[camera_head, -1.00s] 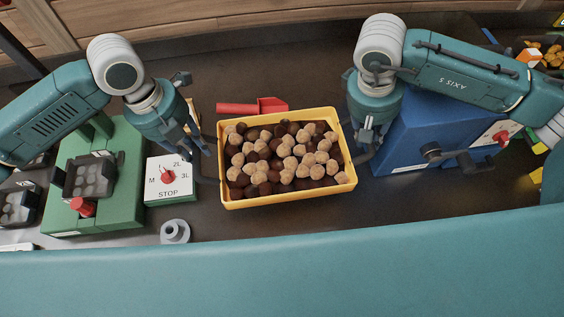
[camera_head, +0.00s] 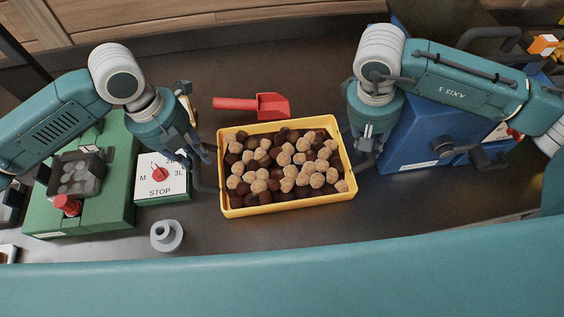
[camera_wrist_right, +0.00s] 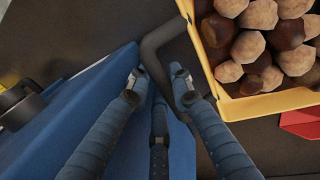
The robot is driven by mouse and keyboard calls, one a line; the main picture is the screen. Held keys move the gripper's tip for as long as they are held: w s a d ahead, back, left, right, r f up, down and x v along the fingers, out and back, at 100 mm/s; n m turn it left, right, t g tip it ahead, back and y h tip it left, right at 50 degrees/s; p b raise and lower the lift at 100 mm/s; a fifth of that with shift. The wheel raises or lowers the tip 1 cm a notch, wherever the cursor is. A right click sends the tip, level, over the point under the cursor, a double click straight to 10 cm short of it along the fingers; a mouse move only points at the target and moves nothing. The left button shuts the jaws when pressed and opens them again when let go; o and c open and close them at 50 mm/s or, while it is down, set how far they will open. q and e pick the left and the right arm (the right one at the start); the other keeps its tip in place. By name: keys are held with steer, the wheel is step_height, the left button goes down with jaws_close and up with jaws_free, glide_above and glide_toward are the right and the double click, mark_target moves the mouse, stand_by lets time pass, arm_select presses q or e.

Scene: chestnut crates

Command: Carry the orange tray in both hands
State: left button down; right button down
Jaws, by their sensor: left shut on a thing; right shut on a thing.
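The orange tray (camera_head: 290,206), a yellow-orange crate filled with pale and dark brown round chestnut-like pieces, is in the middle of the head view. It looks about level; whether it is clear of the table I cannot tell. My left gripper (camera_head: 206,160) is at its left side, shut on the dark left handle (camera_head: 205,189). My right gripper (camera_head: 366,150) is at its right side. In the right wrist view, the right gripper (camera_wrist_right: 158,84) is shut on the dark bent handle (camera_wrist_right: 158,46) beside the tray's rim (camera_wrist_right: 272,104).
A red scoop (camera_head: 262,104) lies just behind the tray. A blue box-like machine (camera_head: 415,145) stands close on the right. A switch box (camera_head: 160,178), a green machine (camera_head: 120,190) and a grey round part (camera_head: 166,236) are on the left. Dark table shows in front.

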arm_select(q)
steer(key=shift+d+f, duration=0.2)
steer(key=shift+d, duration=0.05)
arm_select(e)
steer(key=shift+a+f, duration=0.2)
steer(key=shift+f, duration=0.1)
arm_select(q)
steer(key=c, duration=1.7)
jaws_free()
steer(key=shift+s, duration=0.1)
arm_select(e)
steer(key=c, duration=1.7)
jaws_free()
steer(key=shift+s, duration=0.1)
arm_select(q)
steer(key=shift+o, duration=0.7)
steer(key=shift+a, duration=0.15)
arm_select(e)
steer(key=shift+o, duration=0.7)
steer(key=shift+d, duration=0.1)
steer(key=shift+r, duration=0.1)
